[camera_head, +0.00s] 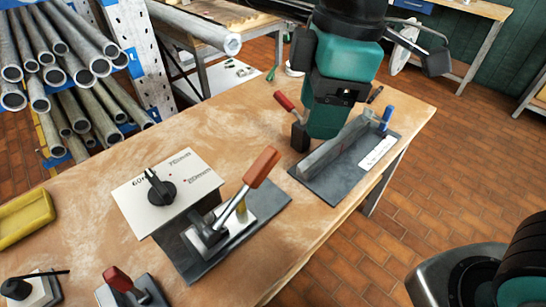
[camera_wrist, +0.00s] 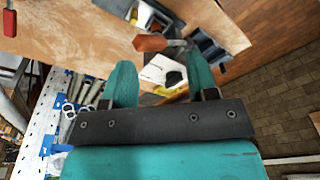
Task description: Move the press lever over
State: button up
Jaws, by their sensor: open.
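The press lever (camera_head: 238,192) has an orange-red grip and a metal shaft. It leans up and to the right from a dark press base (camera_head: 270,212) on the wooden bench. My gripper (camera_head: 325,128) hangs above the bench, behind and right of the lever; its fingertips are hard to make out there. In the wrist view, my gripper (camera_wrist: 160,62) has two teal fingers spread apart, with nothing held between them. The lever's grip (camera_wrist: 150,43) shows beyond the fingertips, apart from them as far as I can tell.
A white panel with a black knob (camera_head: 160,187) stands left of the lever. A grey fixture (camera_head: 340,150) with a blue handle lies under my gripper. A red-handled clamp (camera_head: 122,284) and a yellow tray (camera_head: 24,218) are on the bench. Pipes (camera_head: 65,50) fill a rack at left.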

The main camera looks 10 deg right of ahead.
aim_at(263, 159)
jog(key=w+a+r+n+h, duration=0.2)
jog(key=w+a+r+n, duration=0.1)
jog(key=a+n, duration=0.5)
jog(key=shift+n, duration=0.3)
jog(key=f+p, duration=0.1)
jog(key=f, duration=0.4)
jog(key=f+p, duration=0.1)
jog(key=f, duration=0.5)
jog(key=d+f+p, duration=0.1)
jog(key=f, duration=0.5)
jog(key=shift+w, duration=0.25)
jog(key=shift+r, duration=0.1)
grip_shut()
